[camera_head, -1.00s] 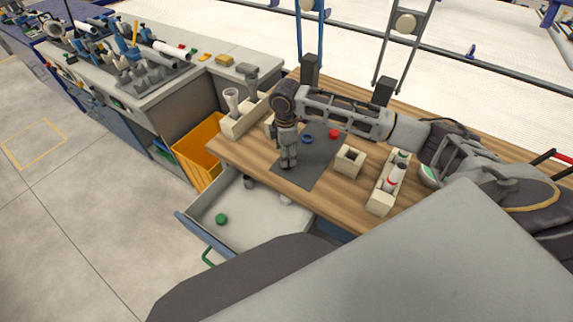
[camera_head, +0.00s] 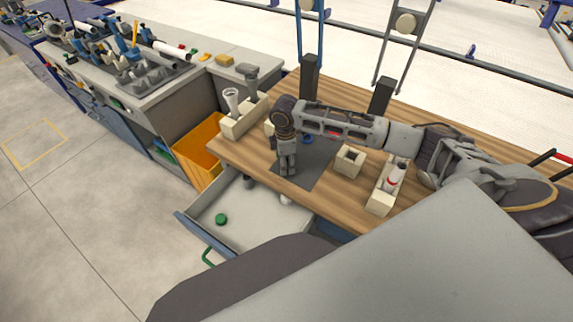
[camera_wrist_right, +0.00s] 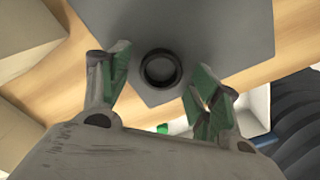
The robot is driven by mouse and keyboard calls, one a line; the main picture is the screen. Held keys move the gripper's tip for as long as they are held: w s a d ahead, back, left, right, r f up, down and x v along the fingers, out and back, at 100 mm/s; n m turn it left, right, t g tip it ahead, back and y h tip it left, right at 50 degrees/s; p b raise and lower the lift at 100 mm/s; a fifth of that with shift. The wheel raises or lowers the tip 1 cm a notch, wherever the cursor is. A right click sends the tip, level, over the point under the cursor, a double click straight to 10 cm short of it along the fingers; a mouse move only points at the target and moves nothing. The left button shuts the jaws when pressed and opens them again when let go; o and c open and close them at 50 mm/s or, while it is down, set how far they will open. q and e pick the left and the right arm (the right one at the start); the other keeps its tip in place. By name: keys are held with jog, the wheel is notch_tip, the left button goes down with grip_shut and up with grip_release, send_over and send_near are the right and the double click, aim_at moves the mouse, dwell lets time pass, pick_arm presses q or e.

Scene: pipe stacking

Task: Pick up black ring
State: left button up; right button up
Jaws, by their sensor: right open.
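The black ring (camera_wrist_right: 160,83) lies flat near a corner of the dark grey mat (camera_wrist_right: 220,35), which also shows on the wooden table in the head view (camera_head: 313,172). My right gripper (camera_wrist_right: 158,80) is open, with its green-padded fingers on either side of the ring in the wrist view and nothing between them held. In the head view my right gripper (camera_head: 286,172) points down over the mat's near left part and hides the ring. My left gripper is not in view.
A square beige holder (camera_head: 349,160) and a long beige box with tubes (camera_head: 380,204) stand right of the mat. A blue ring (camera_head: 308,139) lies partly behind my arm. An open drawer (camera_head: 245,230) holds a green ring (camera_head: 221,219). An orange bin (camera_head: 195,160) is at left.

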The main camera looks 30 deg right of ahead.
jog(key=shift+c, duration=0.5)
jog(key=c, duration=0.7)
jog(key=shift+c, duration=0.2)
jog(key=shift+r, duration=0.15)
notch_tip(320, 180, up, 10)
dwell(0.5)
